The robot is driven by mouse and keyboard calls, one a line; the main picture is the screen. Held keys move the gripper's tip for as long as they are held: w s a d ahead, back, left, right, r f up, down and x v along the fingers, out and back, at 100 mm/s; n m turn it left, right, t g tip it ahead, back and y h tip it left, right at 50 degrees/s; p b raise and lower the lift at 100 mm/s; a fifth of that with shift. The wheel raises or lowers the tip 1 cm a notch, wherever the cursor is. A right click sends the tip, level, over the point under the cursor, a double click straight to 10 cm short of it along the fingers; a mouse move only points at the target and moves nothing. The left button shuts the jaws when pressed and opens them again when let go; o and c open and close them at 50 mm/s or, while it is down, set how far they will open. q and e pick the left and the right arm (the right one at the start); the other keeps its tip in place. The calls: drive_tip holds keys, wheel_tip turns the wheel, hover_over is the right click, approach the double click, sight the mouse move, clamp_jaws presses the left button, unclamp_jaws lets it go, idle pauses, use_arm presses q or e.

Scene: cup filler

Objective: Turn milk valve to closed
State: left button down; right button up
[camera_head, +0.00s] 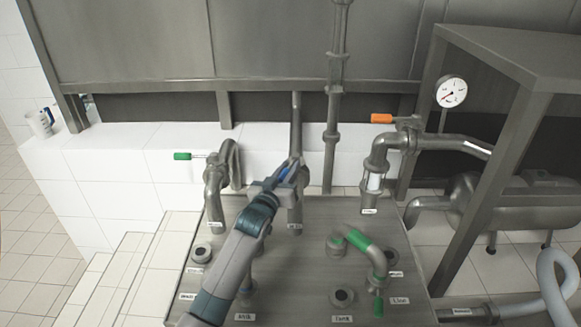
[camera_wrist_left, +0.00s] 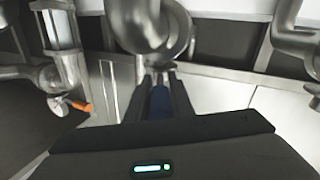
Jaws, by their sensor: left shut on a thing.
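My left gripper (camera_head: 291,170) reaches in from the lower left and is at the middle pipe's valve. It is shut on a blue valve handle (camera_head: 287,175). In the left wrist view, the blue handle (camera_wrist_left: 160,102) lies between the two fingers (camera_wrist_left: 158,85), pointing toward the grey round pipe body (camera_wrist_left: 150,25). The middle pipe (camera_head: 295,207) stands on the metal panel with a small label at its foot, too small to read. I cannot tell from a label that this is the milk valve. My right gripper is not in view.
A green-handled valve (camera_head: 188,156) is to the left and an orange-handled one (camera_head: 385,118) to the right. A bent green-banded pipe (camera_head: 360,243) stands on the metal panel (camera_head: 310,270). A gauge (camera_head: 451,92) and a white mug (camera_head: 40,123) are farther out.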

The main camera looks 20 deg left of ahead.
use_arm(q)
drive_tip(key=shift+a+r+h, duration=0.15)
drive_tip(key=shift+a+h, duration=0.05)
drive_tip(key=shift+h, duration=0.3)
drive_tip(key=c, duration=1.6)
unclamp_jaws()
drive_tip(key=shift+o, duration=0.2)
drive_tip(key=shift+w, duration=0.1)
